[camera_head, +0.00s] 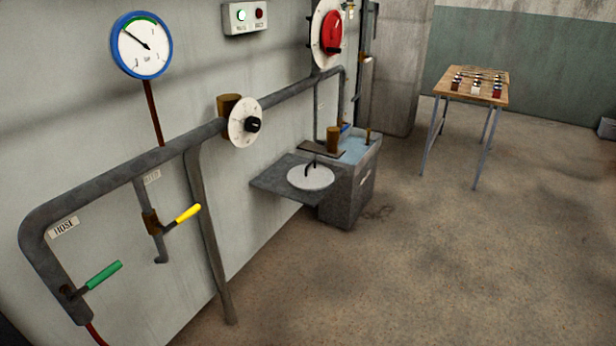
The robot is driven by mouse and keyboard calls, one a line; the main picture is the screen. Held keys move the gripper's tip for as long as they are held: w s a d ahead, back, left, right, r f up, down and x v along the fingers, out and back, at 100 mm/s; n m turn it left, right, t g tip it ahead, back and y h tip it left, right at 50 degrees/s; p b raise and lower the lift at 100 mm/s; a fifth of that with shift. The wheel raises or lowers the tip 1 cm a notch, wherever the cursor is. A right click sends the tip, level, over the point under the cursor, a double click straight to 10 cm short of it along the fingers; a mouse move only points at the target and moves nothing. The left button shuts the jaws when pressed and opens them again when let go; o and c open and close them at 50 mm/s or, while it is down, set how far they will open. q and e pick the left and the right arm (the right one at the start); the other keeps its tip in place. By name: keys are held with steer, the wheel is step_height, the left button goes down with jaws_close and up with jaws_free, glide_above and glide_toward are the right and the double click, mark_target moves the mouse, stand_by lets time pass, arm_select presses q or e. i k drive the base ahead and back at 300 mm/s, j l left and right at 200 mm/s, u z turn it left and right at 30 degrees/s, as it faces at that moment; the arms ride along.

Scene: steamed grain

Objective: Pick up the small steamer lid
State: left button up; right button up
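A round pale lid (322,182) with a dark arched handle lies on a dark grey side shelf (270,183). I take it for the small steamer lid. The shelf juts out from a grey box-shaped unit (345,203) against the wall. Neither of my grippers is in view.
A grey pipe (100,178) runs along the wall, with a green lever (104,275), a yellow lever (187,214) and a white dial disc (240,132). A brown cylinder (333,139) stands on the unit. A wooden table (452,94) holds several small items. The floor in front is clear.

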mark_target(310, 177)
steer(key=i+l+u, duration=0.15)
steer(key=i, duration=0.35)
steer(key=i+l+u, duration=0.1)
steer(key=i, duration=0.4)
steer(key=i+l+u, duration=0.15)
steer(key=i, duration=0.35)
steer(key=i+l+u, duration=0.15)
steer(key=i+l, duration=0.15)
steer(key=i, duration=0.15)
